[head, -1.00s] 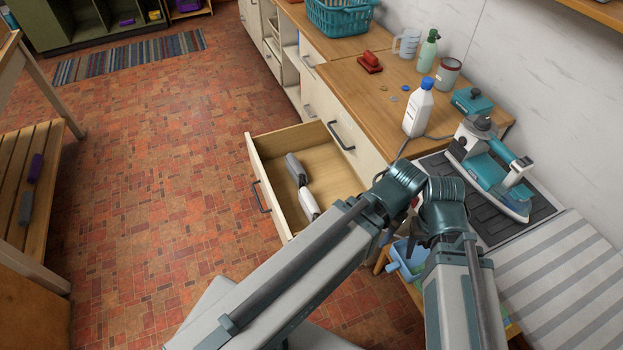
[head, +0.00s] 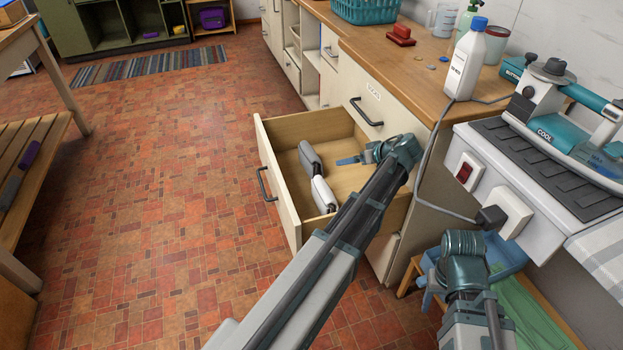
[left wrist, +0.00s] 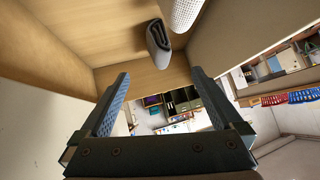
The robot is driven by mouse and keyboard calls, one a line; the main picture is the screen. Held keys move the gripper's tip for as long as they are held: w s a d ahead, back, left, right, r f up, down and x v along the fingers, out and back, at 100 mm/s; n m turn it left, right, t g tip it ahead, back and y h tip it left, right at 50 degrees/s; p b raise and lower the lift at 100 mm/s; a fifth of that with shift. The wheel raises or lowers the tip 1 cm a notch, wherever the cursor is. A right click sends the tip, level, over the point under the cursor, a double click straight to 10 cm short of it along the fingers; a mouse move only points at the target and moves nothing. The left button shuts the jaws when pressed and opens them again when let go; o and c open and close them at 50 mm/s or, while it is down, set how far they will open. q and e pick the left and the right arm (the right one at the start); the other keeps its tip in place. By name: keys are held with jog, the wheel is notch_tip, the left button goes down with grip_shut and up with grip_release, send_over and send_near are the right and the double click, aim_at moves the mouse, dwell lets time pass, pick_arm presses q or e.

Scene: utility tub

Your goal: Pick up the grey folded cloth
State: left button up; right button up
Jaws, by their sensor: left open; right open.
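The grey folded cloth (head: 310,156) stands on edge in the open drawer (head: 283,203), and it also shows in the left wrist view (left wrist: 158,42). A whitish folded cloth (head: 323,195) is just in front of it, seen at the top of the left wrist view (left wrist: 187,12). My left gripper (head: 350,160) is in the drawer, open and empty, to the right of the grey cloth. In the left wrist view its fingers (left wrist: 160,105) are apart and the cloth lies beyond their tips, untouched. My right gripper (head: 432,288) is low by the blue tub (head: 505,252), open, partly hidden.
The drawer walls surround my left gripper closely. A cord hangs beside the drawer. A slatted bench (head: 30,150) stands left; the floor between is clear.

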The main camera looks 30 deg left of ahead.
pick_arm(q)
jog(key=w+a+f+n+y+b, duration=0.2)
jog(key=w+a+f+n+b, duration=0.1)
jog(key=w+a+b, duration=0.3)
jog(key=shift+a+f+n, duration=0.3)
jog(key=shift+a+f, duration=0.5)
jog(key=shift+a, duration=0.15)
pick_arm(e)
notch_tip(320, 180, down, 8)
jog(key=shift+f, duration=0.25)
pick_arm(q)
jog(key=b, duration=0.4)
send_near(315, 151)
jog(key=x, duration=0.4)
jog(key=shift+w+f, duration=0.1)
jog(key=shift+f, duration=0.35)
jog(key=shift+a, duration=0.2)
pick_arm(e)
notch_tip(315, 151, down, 4)
jog(key=shift+f, duration=0.1)
pick_arm(q)
jog(key=shift+w+f+b, duration=0.1)
jog(key=shift+b, duration=0.2)
jog(key=b+x, duration=0.2)
jog(key=x, duration=0.3)
jog(key=shift+a, duration=0.2)
grip_shut()
pick_arm(e)
notch_tip(315, 151, down, 2)
jog(key=shift+f, duration=0.1)
